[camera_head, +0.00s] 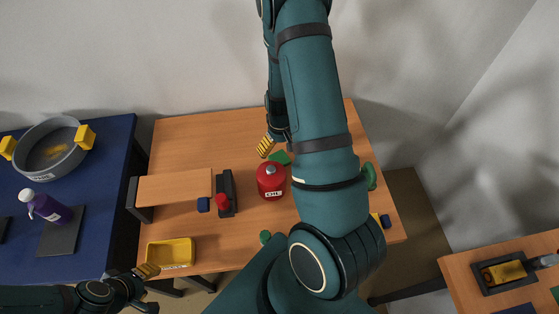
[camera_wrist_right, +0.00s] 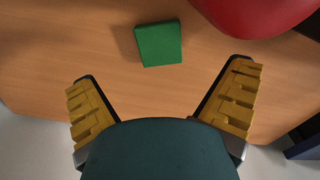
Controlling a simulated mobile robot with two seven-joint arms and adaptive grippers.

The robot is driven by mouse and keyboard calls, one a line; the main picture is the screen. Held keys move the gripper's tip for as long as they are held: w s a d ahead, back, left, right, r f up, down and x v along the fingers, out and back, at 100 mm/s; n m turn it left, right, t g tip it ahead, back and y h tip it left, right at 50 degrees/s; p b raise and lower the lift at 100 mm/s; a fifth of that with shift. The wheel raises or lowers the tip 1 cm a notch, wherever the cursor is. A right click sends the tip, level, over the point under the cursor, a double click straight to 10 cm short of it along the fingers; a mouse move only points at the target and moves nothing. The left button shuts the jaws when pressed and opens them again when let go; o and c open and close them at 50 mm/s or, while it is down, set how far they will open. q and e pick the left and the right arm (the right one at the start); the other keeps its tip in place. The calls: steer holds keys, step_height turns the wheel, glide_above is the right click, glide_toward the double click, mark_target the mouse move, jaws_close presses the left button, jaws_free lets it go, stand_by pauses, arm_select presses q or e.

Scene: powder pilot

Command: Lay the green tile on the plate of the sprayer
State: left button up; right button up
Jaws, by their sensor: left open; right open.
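The green tile (camera_head: 279,157) lies flat on the wooden table, partly hidden by my right arm in the head view. It shows whole in the right wrist view (camera_wrist_right: 159,43), ahead of and between the spread fingers of my right gripper (camera_wrist_right: 162,82). That gripper is open, empty and apart from the tile. My left gripper (camera_head: 147,289) is open at the table's front left, close to a yellow tray. A dark flat plate (camera_head: 59,238) with a purple spray bottle (camera_head: 47,207) is on the blue table. I cannot tell for certain whether this is the sprayer's plate.
A red canister (camera_head: 270,178) stands close to the tile. Left of it is a black stand with a red part (camera_head: 222,202), beside a raised wooden board (camera_head: 174,189). The yellow tray (camera_head: 170,254) is at the front left. A grey basin (camera_head: 48,149) sits on the blue table.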

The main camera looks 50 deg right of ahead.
mark_target(280, 158)
steer(key=shift+w+d+f+b, duration=0.1)
steer(key=shift+f+b, duration=0.15)
steer(key=shift+f, duration=1.75)
steer(key=shift+w+d+f+b, duration=0.1)
steer(key=shift+f+b, duration=0.15)
steer(key=shift+f, duration=1.7)
steer(key=c, duration=1.4)
